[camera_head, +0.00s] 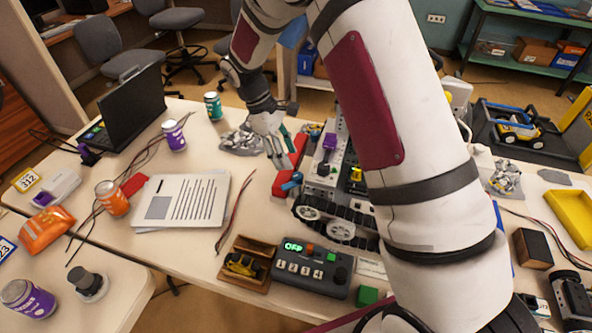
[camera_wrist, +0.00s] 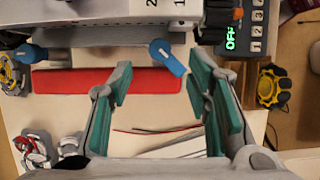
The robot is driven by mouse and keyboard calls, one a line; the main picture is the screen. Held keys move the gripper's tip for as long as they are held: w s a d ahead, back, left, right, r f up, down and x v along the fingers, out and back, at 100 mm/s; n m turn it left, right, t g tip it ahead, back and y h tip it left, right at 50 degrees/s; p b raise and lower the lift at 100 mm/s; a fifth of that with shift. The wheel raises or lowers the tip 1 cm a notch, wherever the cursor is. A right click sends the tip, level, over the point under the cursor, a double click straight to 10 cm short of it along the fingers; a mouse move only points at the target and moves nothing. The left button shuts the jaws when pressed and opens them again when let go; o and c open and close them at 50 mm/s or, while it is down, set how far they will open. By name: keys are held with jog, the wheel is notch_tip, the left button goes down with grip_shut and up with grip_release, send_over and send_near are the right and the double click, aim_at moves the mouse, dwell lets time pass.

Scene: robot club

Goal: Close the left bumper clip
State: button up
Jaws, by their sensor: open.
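The red bumper (camera_head: 283,186) lies along the left end of the tracked robot (camera_head: 335,185); it also shows as a red bar in the wrist view (camera_wrist: 80,82). A blue clip (camera_head: 291,181) sits at its near end. In the wrist view this clip (camera_wrist: 166,56) slants across the gap beside the bumper's right end. The other blue clip (camera_wrist: 30,53) is at the bar's left end and lies flatter. My gripper (camera_head: 277,150) is open and empty above the bumper. In the wrist view its fingers (camera_wrist: 158,85) straddle the bumper's right part, with the slanted clip just beyond the fingertips.
A control box (camera_head: 312,270) reading OFF and a wooden tray (camera_head: 262,250) stand near the tracked robot's front side. Papers (camera_head: 185,200) and loose wires lie to the left. Grey parts (camera_head: 242,140) lie behind the gripper. My arm hides much of the table's right middle.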

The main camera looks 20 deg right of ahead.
aim_at(297, 175)
jog(key=p+x, duration=0.1)
jog(key=x, duration=0.5)
jog(key=shift+s+d+f, duration=0.15)
jog(key=shift+f, duration=0.15)
grip_shut()
